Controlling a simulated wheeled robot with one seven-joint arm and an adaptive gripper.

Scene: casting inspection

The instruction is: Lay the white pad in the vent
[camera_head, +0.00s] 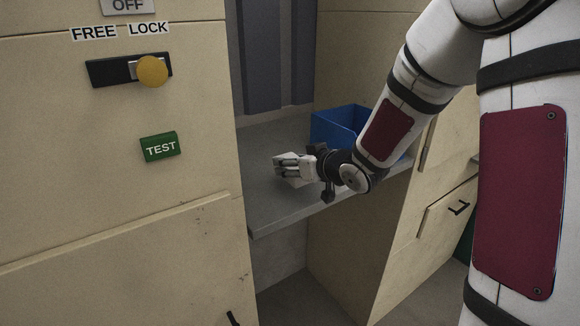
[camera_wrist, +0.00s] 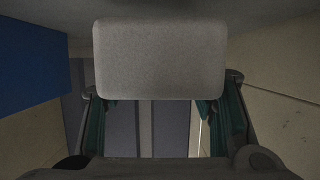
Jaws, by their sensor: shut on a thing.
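The white pad (camera_wrist: 160,58) is a pale, rounded rectangular block that fills the upper middle of the wrist view. My gripper (camera_head: 289,168) is shut on it, with a finger at each side of the pad in the wrist view. In the head view the gripper is over the grey shelf inside the recess, left of the blue bin. There the pad is small and partly hidden by the fingers. I cannot make out a vent in either view.
A blue open bin (camera_head: 342,126) stands on the grey shelf (camera_head: 268,208), behind my forearm. A beige panel at left carries a yellow knob (camera_head: 152,71) and a green TEST sign (camera_head: 160,147). Beige cabinet drawers with handles are at right. The shelf's front left is clear.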

